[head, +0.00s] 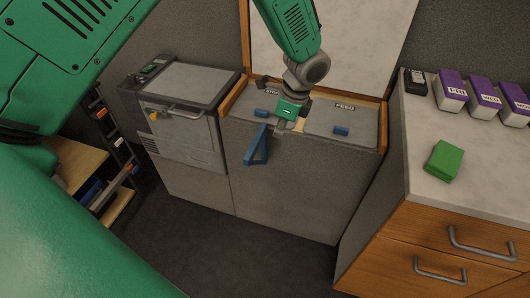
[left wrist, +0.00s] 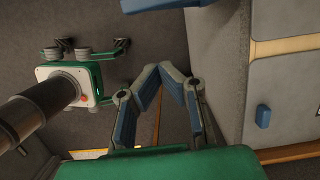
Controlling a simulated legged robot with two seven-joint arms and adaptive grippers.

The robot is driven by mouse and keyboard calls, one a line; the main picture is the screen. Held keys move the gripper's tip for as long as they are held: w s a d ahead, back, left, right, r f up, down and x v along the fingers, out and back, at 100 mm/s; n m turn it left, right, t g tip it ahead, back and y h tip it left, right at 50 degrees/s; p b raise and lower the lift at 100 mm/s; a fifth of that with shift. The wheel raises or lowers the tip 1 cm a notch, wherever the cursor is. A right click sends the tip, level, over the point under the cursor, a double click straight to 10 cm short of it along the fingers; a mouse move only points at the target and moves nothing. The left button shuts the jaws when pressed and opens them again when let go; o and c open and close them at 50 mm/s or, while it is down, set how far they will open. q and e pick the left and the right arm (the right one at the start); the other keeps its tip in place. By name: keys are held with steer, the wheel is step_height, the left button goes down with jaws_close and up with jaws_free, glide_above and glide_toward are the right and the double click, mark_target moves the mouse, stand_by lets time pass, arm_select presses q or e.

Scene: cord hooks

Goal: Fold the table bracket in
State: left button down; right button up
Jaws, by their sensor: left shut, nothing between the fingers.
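The blue table bracket (head: 256,149) sticks out from the front of the grey cabinet in the head view, near its top edge. In the left wrist view, a blue bar that looks like the bracket (left wrist: 160,4) crosses the top edge, partly cut off. My left gripper (head: 281,130) points down just right of the bracket, near the cabinet's top front edge. Its fingertips (left wrist: 162,70) are together and empty in the left wrist view, apart from the blue bar. The white table board (head: 345,45) stands raised behind the cabinet. My right gripper is not in view.
Grey lids with blue handles, one marked FEED (head: 345,117), top the cabinet. A grey appliance (head: 183,115) stands left. At right, a wooden drawer unit (head: 430,240) carries a green box (head: 443,161) and several purple-topped boxes. The floor (head: 240,260) in front is clear.

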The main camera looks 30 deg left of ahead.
arm_select(q)
steer(key=s+a+f, duration=0.1)
steer(key=a+f, duration=0.3)
steer(key=f, duration=0.5)
steer(key=shift+a+f, duration=0.15)
steer(key=shift+a, duration=0.25)
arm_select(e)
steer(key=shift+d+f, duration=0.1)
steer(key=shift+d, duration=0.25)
arm_select(q)
steer(key=shift+s+a, duration=0.15)
steer(key=shift+a, duration=0.15)
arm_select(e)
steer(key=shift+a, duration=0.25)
